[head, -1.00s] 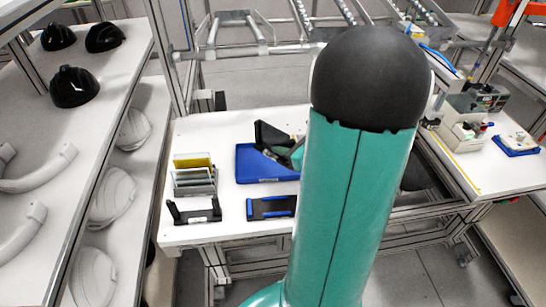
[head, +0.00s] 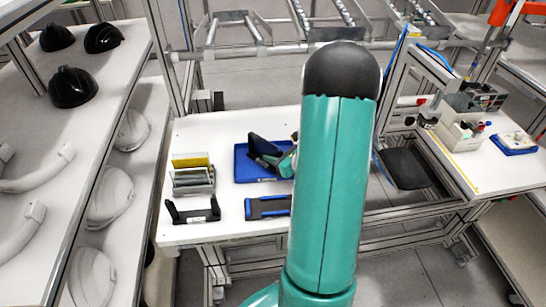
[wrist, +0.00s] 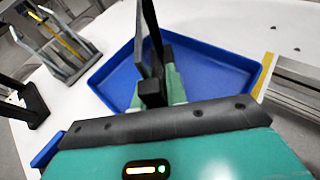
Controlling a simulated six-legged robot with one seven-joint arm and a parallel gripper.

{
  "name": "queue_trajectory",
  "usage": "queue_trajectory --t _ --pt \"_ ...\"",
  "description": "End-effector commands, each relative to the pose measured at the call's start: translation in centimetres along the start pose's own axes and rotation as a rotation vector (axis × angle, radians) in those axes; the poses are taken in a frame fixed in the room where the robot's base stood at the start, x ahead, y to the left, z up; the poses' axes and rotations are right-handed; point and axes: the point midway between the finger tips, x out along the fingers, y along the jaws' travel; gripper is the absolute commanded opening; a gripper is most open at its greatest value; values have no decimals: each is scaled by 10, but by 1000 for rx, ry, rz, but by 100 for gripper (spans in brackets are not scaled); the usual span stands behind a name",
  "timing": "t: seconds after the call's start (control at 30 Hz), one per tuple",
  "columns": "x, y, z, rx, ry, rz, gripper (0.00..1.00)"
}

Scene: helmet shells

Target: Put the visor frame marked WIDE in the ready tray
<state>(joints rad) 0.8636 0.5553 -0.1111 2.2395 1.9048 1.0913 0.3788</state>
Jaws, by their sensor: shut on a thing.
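A dark, thin piece, apparently the visor frame (head: 262,146), stands edge-on over the blue tray (head: 242,173). No WIDE mark can be read on it. In the wrist view the dark piece (wrist: 147,38) rises upright from my gripper (wrist: 152,95), whose jaws are shut on its lower end. The blue tray (wrist: 222,72) lies behind and below it in that view. I cannot tell whether the piece touches the tray floor. In the head view my gripper (head: 287,160) is partly hidden behind my own arm.
A rack with upright panes (head: 192,176) stands left of the tray. A black cradle with a pale label (head: 195,212) and a blue-and-black cradle (head: 266,208) sit at the table's front edge. Shelves with helmet shells (head: 72,88) fill the left side. A dark seat (head: 405,168) is at right.

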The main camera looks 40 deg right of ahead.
Motion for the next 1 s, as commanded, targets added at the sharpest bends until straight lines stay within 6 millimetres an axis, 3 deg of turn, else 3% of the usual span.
queue_trajectory --t 0.17,0.2,0.3,0.67,0.83,1.0 --pt "1 0 -3 0 0 1 0" --pt "1 0 -3 0 1 0 20" --pt "1 0 -3 0 0 0 36" --pt "-2 0 1 0 -1 -1 36" --pt "-26 -1 1 0 -1 -3 36" --pt "-64 -1 0 1 0 -4 36"
